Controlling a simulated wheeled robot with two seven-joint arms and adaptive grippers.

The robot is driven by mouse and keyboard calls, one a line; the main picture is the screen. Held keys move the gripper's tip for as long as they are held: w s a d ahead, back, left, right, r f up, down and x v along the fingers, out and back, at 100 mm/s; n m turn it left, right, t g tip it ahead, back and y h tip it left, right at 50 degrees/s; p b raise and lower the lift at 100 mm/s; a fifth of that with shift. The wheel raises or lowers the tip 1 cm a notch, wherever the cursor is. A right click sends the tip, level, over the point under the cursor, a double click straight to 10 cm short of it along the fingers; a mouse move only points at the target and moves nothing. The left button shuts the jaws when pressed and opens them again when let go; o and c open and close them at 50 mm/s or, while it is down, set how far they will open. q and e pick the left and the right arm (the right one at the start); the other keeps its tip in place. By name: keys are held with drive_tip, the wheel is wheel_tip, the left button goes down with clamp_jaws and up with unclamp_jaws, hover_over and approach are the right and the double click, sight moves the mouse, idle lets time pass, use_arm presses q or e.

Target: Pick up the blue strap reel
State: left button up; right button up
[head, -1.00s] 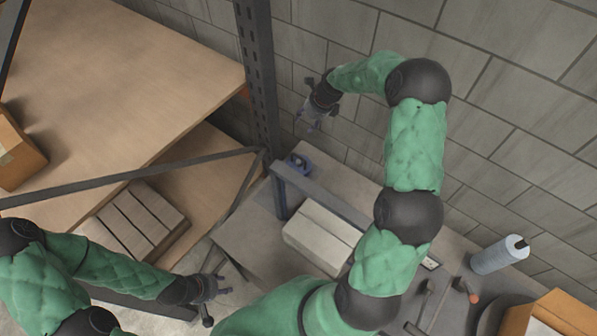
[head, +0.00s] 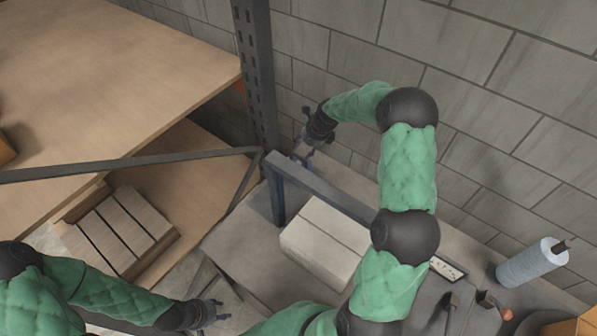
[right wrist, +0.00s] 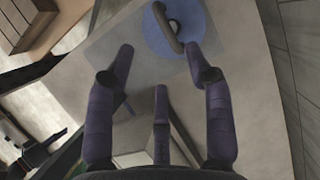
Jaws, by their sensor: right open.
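The blue strap reel (right wrist: 192,24) is a round blue disc with a dark curved handle, at the top of the right wrist view. In the head view it is mostly hidden behind my right gripper and the metal rail. My right gripper (head: 304,151) is at the far corner of the bench by the rack post. In the right wrist view its fingers (right wrist: 164,68) are spread and empty, with the reel just beyond the tips, apart from them as far as I can tell. My left gripper (head: 217,313) is low at the left, away from the reel; its fingers are unclear.
A grey metal rail (head: 322,188) runs just in front of the reel, with a pale box (head: 325,238) nearer. The rack post (head: 256,70) stands left of my right gripper and a block wall (head: 480,90) behind.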

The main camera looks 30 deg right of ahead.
sight(298, 156)
drive_tip(key=shift+d+b+x, duration=0.15)
drive_tip(key=shift+b+x, duration=0.05)
drive_tip(key=shift+x, duration=1.75)
drive_tip(key=shift+d+b+x, duration=0.15)
drive_tip(key=shift+b+x, duration=0.05)
drive_tip(key=shift+x, duration=1.75)
drive_tip(key=shift+w, duration=0.1)
clamp_jaws()
